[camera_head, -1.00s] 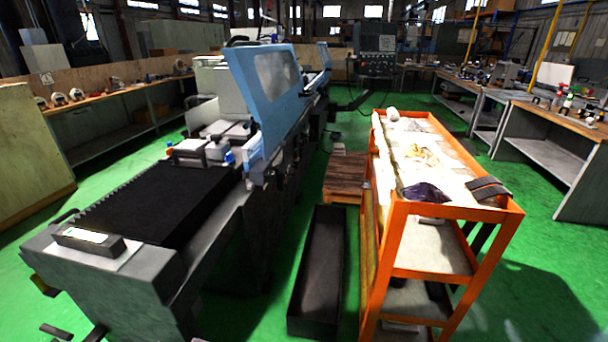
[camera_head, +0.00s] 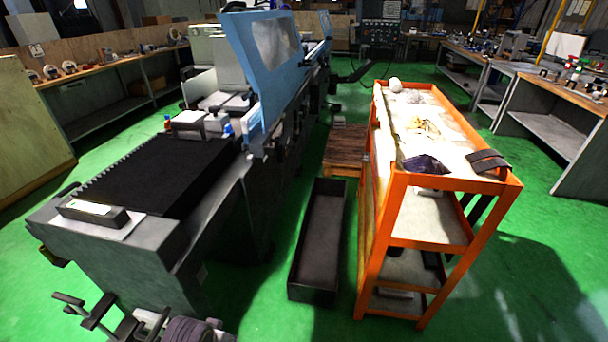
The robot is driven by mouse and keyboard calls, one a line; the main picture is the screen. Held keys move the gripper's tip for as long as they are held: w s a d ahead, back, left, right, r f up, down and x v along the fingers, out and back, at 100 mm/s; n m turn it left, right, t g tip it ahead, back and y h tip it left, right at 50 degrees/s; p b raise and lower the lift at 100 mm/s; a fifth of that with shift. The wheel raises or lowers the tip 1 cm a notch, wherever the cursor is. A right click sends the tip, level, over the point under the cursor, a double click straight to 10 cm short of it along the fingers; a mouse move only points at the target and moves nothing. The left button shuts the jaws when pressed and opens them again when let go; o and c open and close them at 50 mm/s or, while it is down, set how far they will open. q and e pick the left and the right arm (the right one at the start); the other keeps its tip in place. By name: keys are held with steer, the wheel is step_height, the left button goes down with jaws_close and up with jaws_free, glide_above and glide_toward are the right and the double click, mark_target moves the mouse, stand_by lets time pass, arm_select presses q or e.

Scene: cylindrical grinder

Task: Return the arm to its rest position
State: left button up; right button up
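My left gripper (camera_head: 76,310) shows at the bottom left, low in front of the near end of the grey machine bed. Its two dark fingers stand apart with nothing seen between them, so it looks open and empty. Part of my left arm (camera_head: 188,331) shows just right of it, cut off by the bottom edge. My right gripper and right arm are not in view.
The grinder (camera_head: 150,235) with its blue guard (camera_head: 262,75) fills the left and centre. An open black bin (camera_head: 317,245) lies on the green floor. An orange cart (camera_head: 402,205) stands to its right. Floor at the lower right is clear.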

arm_select(q)
steer(key=s+a+f+g, duration=0.1)
steer(key=s+a+f, duration=0.15)
steer(key=f, duration=1.15)
steer(key=s+a+f, duration=0.1)
steer(key=s+f, duration=0.2)
steer(key=f, duration=1.1)
steer(key=s+a+f, duration=0.3)
steer(key=s+f, duration=0.4)
steer(key=s, duration=0.2)
steer(key=s+a+f+g+y+p, duration=0.1)
steer(key=s+a+f, duration=0.3)
steer(key=s+f, duration=0.4)
steer(key=shift+s+f+m, duration=0.15)
steer(key=shift+s+m, duration=0.15)
steer(key=shift+s, duration=0.5)
steer(key=shift+s, duration=0.15)
